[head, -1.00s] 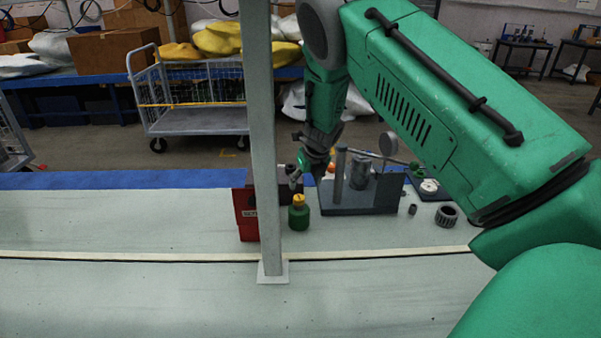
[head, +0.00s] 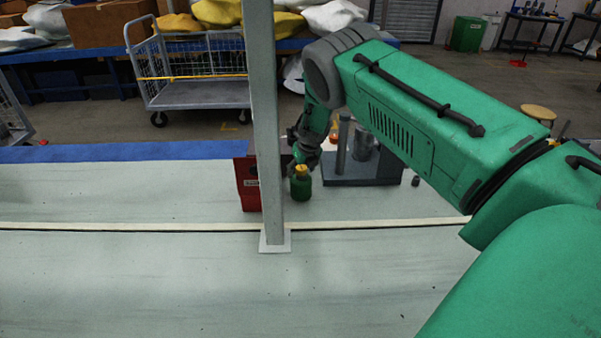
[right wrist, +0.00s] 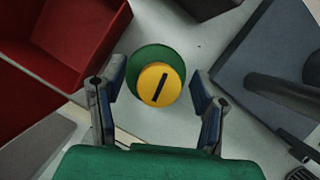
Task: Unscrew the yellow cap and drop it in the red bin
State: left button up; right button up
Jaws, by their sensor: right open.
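The yellow cap (head: 301,169) sits on top of a green bottle (head: 301,188) that stands upright on the table. In the right wrist view the cap (right wrist: 159,86) is round with a dark slot, and the green bottle (right wrist: 143,63) shows around and behind it. My right gripper (right wrist: 160,98) is open, with one finger on each side of the cap and visible gaps to both. In the head view it is just behind and above the bottle, partly hidden. The red bin (head: 249,183) stands left of the bottle, partly behind a post; its open inside shows in the right wrist view (right wrist: 75,35). My left gripper is not in view.
A pale upright post (head: 262,120) stands in front of the bin, close to the bottle. A dark grey stand (head: 370,170) with a cylinder and rod is right of the bottle. The table's front (head: 130,285) is clear.

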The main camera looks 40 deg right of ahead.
jog(key=shift+w+f, duration=0.1)
jog(key=shift+f, duration=0.2)
jog(key=c, duration=1.2)
jog(key=o, duration=1.2)
